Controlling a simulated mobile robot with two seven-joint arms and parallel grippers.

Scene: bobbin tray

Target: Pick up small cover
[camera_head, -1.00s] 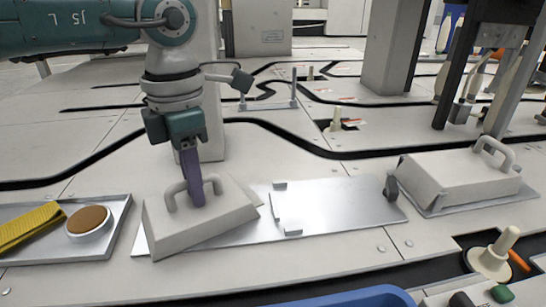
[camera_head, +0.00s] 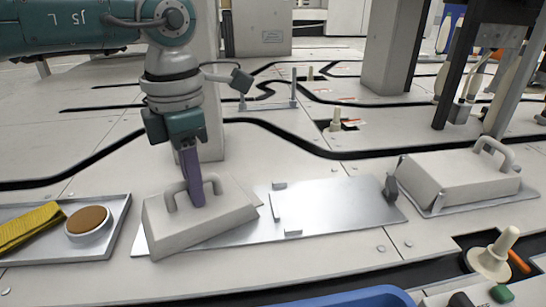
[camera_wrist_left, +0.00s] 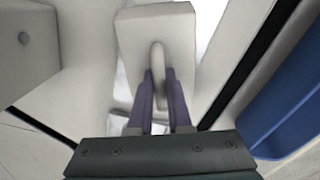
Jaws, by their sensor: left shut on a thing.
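The small cover (camera_head: 205,228) is a light grey block with sloped sides and a loop handle on top. It sits tilted at an angle over the left end of a shiny metal plate (camera_head: 335,205) in the head view. My left gripper (camera_head: 196,198) comes down from above, its purple fingers shut on the cover's handle. In the left wrist view the fingers (camera_wrist_left: 160,105) close on both sides of the handle, and the cover (camera_wrist_left: 180,30) lies beneath. I cannot tell whether the cover is off the surface. My right gripper is out of view.
A larger handled cover (camera_head: 455,178) stands on the right. A metal tray (camera_head: 118,215) with a yellow cloth (camera_head: 28,228) and a round brown-topped pot (camera_head: 88,222) is at left. A blue bin edge (camera_head: 350,297) is in front. A beige peg (camera_head: 492,255) stands front right.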

